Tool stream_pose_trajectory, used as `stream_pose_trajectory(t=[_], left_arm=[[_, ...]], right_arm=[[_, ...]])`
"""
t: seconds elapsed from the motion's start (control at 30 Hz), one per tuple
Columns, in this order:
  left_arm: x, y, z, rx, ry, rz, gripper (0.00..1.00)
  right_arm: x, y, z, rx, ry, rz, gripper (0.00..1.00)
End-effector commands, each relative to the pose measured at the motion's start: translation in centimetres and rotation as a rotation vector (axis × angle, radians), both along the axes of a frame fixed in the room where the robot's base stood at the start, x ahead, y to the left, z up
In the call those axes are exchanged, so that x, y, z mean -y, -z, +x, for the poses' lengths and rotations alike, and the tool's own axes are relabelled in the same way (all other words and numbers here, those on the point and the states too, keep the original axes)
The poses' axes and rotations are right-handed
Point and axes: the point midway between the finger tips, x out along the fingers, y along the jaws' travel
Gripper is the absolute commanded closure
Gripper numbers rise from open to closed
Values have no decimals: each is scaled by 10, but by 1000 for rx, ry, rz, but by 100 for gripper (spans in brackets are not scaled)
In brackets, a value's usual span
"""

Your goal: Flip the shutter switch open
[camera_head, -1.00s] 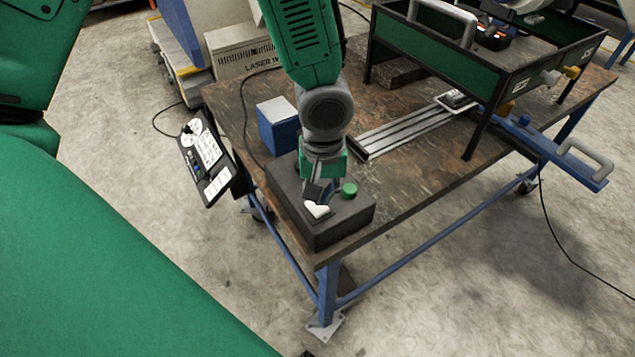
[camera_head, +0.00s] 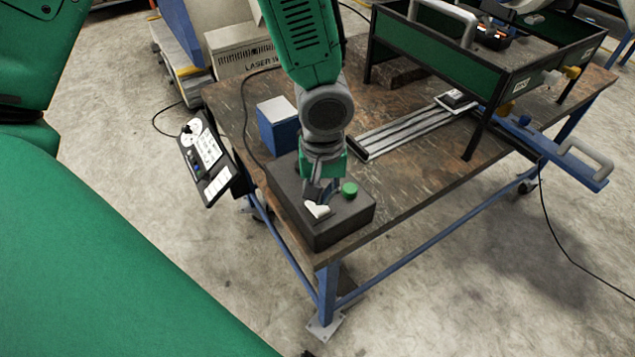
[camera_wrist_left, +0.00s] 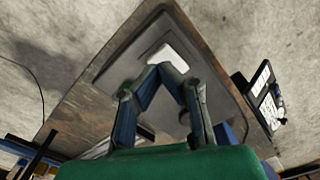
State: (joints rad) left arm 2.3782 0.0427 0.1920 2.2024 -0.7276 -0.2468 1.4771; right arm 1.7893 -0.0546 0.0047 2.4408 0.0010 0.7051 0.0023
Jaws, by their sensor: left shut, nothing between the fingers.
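The white rocker switch (camera_head: 317,209) sits on top of a dark control box (camera_head: 338,236) near the table's front corner. It also shows in the left wrist view (camera_wrist_left: 172,57), partly hidden behind the fingertips. My left gripper (camera_head: 321,199) reaches down from above, shut and empty. Its fingertips (camera_wrist_left: 158,68) overlap the switch's near edge in the left wrist view; I cannot tell whether they touch it. A green round button (camera_head: 349,189) is on the box just right of the gripper. My right gripper is not in view.
A blue box (camera_head: 278,128) stands behind the control box. A tilted panel (camera_head: 205,160) hangs off the table's left edge. A grooved metal rail (camera_head: 410,131) and a green-sided frame (camera_head: 480,75) occupy the right of the wooden table (camera_head: 420,180).

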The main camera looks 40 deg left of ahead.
Motion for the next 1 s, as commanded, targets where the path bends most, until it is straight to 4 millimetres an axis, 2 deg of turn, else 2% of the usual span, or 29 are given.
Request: stream_pose_trajectory(t=[1.0], left_arm=[[0, 16, 0, -1, -1, 1, 100]], right_arm=[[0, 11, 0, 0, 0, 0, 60]])
